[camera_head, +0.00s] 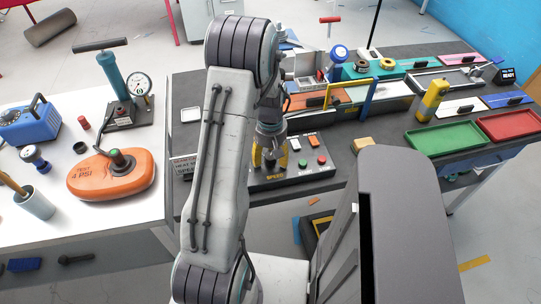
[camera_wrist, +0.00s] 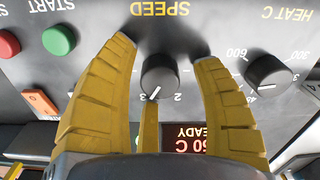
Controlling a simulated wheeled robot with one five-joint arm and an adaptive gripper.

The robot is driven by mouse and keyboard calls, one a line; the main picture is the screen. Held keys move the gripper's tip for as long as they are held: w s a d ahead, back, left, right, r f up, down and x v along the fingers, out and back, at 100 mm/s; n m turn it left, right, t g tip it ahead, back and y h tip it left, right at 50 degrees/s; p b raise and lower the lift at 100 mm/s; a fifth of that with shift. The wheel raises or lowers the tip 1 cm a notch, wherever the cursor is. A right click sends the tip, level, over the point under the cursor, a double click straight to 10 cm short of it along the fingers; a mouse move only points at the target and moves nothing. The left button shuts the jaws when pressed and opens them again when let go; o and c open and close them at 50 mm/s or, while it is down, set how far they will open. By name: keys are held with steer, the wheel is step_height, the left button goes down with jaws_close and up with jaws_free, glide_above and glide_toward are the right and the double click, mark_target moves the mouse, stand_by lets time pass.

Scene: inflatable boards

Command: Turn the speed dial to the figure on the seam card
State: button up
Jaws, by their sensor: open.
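The speed dial (camera_wrist: 160,78) is a round black knob on a dark panel, under the yellow word SPEED. Its white pointer mark faces the lower left, close to the figure 3, with the 2 to its right. My gripper (camera_wrist: 162,50) is open, its yellow fingers on either side of the dial, with visible gaps. A third finger shows below the dial. In the head view my gripper (camera_head: 269,160) is over the panel, and my arm hides part of it. A small dark card (camera_head: 184,168) with pale lettering stands at the panel's left; its figures are unreadable.
The heat dial (camera_wrist: 270,76) is right of my right finger. A green START button (camera_wrist: 58,40), a red button (camera_wrist: 8,43) and an orange switch (camera_wrist: 40,104) are to the left. A red-lettered display (camera_wrist: 188,138) is partly hidden. An orange board (camera_head: 112,173) lies on the white table.

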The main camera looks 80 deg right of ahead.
steer(key=shift+c, duration=0.4)
steer(key=c, duration=1.1)
jaws_close()
steer(key=shift+f+m+b, duration=0.15)
steer(key=shift+m+b, duration=0.6)
steer(key=shift+m, duration=0.45)
steer(key=m+b, duration=0.1)
steer(key=m, duration=0.2)
steer(key=shift+b, duration=0.3)
jaws_free()
steer(key=m+b, duration=0.2)
steer(key=m, duration=0.4)
steer(key=shift+a, duration=0.1)
steer(key=shift+m, duration=0.4)
